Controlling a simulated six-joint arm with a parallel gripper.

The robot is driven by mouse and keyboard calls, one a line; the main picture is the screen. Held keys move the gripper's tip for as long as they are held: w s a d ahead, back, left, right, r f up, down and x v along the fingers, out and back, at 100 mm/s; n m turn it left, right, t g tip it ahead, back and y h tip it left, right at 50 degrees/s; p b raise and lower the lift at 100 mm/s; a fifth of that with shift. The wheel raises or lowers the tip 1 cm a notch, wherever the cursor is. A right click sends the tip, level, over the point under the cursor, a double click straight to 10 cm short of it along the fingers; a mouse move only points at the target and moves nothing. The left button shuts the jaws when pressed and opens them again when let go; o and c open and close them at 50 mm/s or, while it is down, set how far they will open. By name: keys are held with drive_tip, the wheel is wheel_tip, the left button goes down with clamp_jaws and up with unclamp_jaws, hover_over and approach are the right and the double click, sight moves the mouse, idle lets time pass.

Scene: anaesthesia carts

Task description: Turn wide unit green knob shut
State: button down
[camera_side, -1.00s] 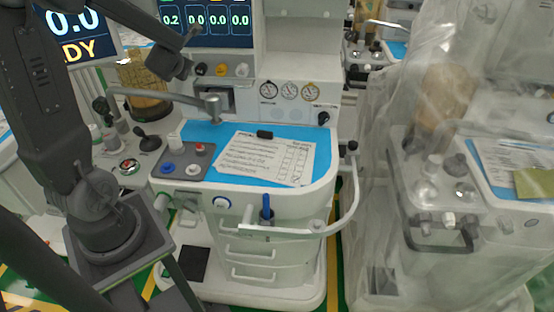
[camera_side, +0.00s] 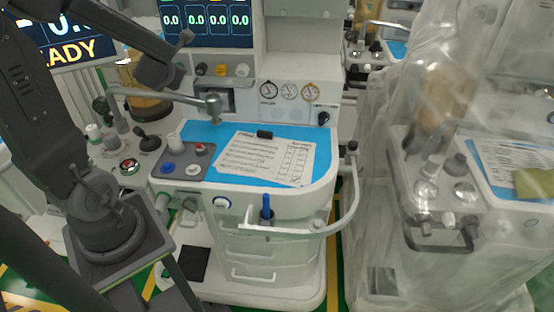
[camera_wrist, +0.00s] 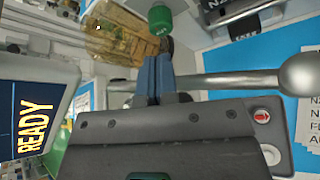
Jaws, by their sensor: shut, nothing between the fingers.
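A green knob (camera_wrist: 160,18) shows at the top of the wrist view, with a pale ring at its lower end. My gripper (camera_wrist: 162,58) is in the middle of the wrist view. Its two blue fingers are closed together and hold nothing. The knob lies just beyond the fingertips in the picture; I see no grip on it, and cannot tell whether they touch. In the side view my arm comes in from the upper left, but the fingertips cannot be made out. The wide unit (camera_side: 270,205) stands in the middle, its monitor (camera_side: 207,22) reading 0.0 in several fields.
An amber canister (camera_wrist: 112,35) is close to the fingers. A metal rod with a round end (camera_wrist: 299,75) runs to their right. A paper sheet (camera_side: 265,158) lies on the blue worktop (camera_side: 318,160). A plastic-covered cart (camera_side: 440,200) stands to the right.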

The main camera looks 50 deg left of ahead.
drive_tip(key=w+a, duration=0.4)
drive_tip(key=shift+w+a, duration=0.25)
idle(0.3)
drive_tip(key=shift+f, duration=0.2)
idle(0.8)
drive_tip(key=shift+w+r, duration=0.1)
drive_tip(key=shift+r, duration=0.2)
approach(182, 62)
drive_tip(key=shift+s+d+f, duration=0.15)
drive_tip(key=shift+s+f, duration=0.6)
drive_tip(key=shift+s, duration=0.05)
